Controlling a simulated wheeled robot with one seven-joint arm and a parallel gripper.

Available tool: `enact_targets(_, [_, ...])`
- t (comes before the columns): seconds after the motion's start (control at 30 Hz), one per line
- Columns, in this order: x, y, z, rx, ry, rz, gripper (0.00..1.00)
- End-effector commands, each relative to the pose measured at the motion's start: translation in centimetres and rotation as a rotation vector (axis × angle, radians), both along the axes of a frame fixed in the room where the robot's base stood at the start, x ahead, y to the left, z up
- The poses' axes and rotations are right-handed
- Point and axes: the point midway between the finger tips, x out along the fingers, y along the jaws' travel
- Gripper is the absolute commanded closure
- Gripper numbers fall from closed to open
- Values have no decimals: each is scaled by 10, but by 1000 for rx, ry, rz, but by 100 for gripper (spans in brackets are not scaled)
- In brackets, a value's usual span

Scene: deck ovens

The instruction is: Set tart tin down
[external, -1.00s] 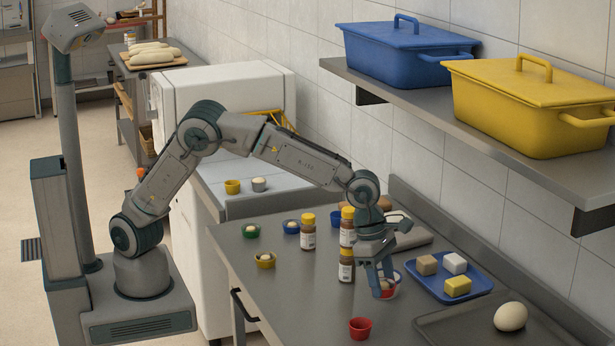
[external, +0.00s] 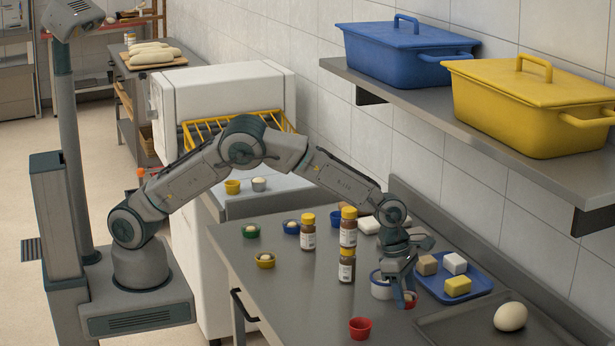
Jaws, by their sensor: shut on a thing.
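The small red tart tin (external: 410,304) is at the fingertips of my gripper (external: 404,294), over the steel bench just left of the blue tray. My gripper points down and is shut on the tin. The fingers hide much of the tin, and I cannot tell whether its base touches the bench (external: 300,288). A white, blue-rimmed cup (external: 380,290) stands close to the left of my gripper. Another red tin (external: 360,328) stands on the bench nearer the front.
Yellow-capped bottles (external: 346,266) stand left of the gripper. The blue tray (external: 437,286) holds several blocks. Small yellow (external: 265,260), green (external: 250,231) and blue tins stand at left. A shelf (external: 500,145) overhangs the back.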

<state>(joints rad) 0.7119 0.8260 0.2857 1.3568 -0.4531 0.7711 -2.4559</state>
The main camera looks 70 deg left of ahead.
Motion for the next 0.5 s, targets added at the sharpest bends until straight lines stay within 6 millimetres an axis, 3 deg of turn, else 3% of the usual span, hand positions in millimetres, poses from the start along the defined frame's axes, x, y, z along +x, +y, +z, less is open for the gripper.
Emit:
enact_targets(0.13, [-1,1,-20,2,3,0,73])
enact_targets(0.5, [0,0,-26,1,-1,0,73])
